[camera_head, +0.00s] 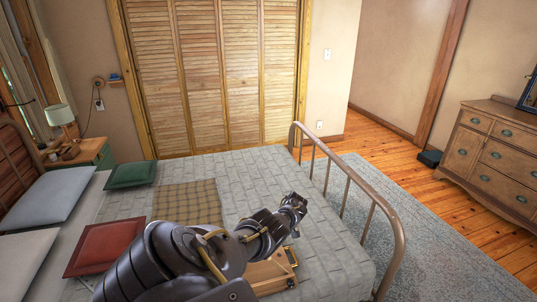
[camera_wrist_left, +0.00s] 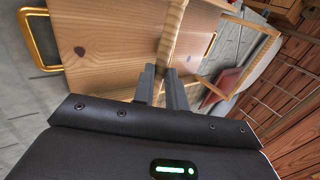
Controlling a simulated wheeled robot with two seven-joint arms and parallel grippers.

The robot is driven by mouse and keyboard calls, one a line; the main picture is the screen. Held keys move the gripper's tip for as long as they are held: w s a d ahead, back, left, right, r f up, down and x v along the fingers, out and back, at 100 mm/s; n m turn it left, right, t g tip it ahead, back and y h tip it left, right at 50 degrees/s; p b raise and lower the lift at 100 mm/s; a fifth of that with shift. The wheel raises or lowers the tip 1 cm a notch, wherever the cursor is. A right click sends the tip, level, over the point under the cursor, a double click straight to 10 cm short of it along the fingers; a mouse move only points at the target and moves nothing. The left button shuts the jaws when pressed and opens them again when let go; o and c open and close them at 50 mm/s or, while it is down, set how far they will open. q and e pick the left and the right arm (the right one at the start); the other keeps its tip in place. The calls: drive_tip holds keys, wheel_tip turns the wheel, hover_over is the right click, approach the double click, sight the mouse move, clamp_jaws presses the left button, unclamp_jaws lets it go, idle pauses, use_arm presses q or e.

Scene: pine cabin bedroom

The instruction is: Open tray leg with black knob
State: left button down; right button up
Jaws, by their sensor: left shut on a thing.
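The wooden bed tray (camera_head: 268,275) lies on the bed, partly hidden behind my left arm in the head view. The wrist view shows its pale wooden panel (camera_wrist_left: 110,25) tilted, with a brass handle (camera_wrist_left: 40,40) at the left and another (camera_wrist_left: 210,44) beyond. A thin wooden leg bar (camera_wrist_left: 174,30) runs down to the fingertips of my left gripper (camera_wrist_left: 163,82). The gripper is shut on this tray leg. A dark round spot (camera_wrist_left: 80,50) shows on the panel; I cannot tell whether it is a knot or a knob. My right gripper is not in view.
The bed's metal footboard (camera_head: 350,183) stands right of my left arm. A checked blanket (camera_head: 188,203), a red pillow (camera_head: 103,247) and a green pillow (camera_head: 130,174) lie on the bed to the left. Bare quilt (camera_head: 235,175) lies behind the arm. A dresser (camera_head: 490,150) stands far right.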

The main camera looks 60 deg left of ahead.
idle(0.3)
use_arm(q)
drive_tip(key=c, duration=1.7)
unclamp_jaws()
drive_tip(key=v, duration=1.1)
drive_tip(key=shift+d+f, duration=0.1)
drive_tip(key=shift+f, duration=0.05)
